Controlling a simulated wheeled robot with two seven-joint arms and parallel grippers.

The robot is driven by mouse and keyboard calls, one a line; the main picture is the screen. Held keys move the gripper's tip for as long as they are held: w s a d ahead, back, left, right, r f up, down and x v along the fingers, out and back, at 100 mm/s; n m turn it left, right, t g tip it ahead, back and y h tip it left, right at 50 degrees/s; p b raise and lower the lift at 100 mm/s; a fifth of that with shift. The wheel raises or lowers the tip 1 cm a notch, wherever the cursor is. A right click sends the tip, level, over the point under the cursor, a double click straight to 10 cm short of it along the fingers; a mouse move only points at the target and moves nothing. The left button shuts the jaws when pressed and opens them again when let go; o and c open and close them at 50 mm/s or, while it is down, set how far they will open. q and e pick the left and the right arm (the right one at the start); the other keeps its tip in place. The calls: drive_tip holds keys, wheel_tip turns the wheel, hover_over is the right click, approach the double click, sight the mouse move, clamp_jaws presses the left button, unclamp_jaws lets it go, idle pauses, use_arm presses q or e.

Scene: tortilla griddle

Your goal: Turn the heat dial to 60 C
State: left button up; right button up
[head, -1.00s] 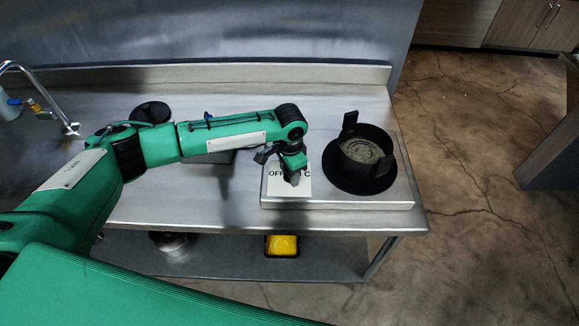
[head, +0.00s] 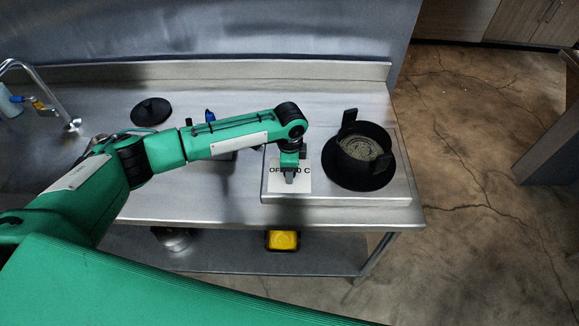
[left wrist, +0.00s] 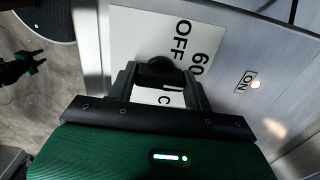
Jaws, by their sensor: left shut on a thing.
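The heat dial is a dark round knob (left wrist: 160,68) on a white label plate (left wrist: 130,32) printed "OFF" and "60 C". My left gripper (left wrist: 158,82) is shut on the dial, one finger on each side of it, in the left wrist view. In the head view the left gripper (head: 290,174) points down over the label (head: 303,186) and hides the dial. The dial's pointer cannot be made out.
The steel burner unit (head: 350,198) carries a black pot (head: 365,150) on its round plate, right of my gripper. An "ON" mark (left wrist: 246,80) and a lit lamp (left wrist: 255,85) show on the unit. A black disc (head: 151,111) lies at the back left.

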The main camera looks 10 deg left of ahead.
use_arm(q)
drive_tip(key=shift+r, duration=0.1)
drive_tip(key=o, duration=1)
wheel_tip(320, 180, up, 14)
drive_tip(key=b, duration=0.4)
drive_tip(key=shift+d+f, duration=0.1)
drive_tip(key=shift+f, duration=0.1)
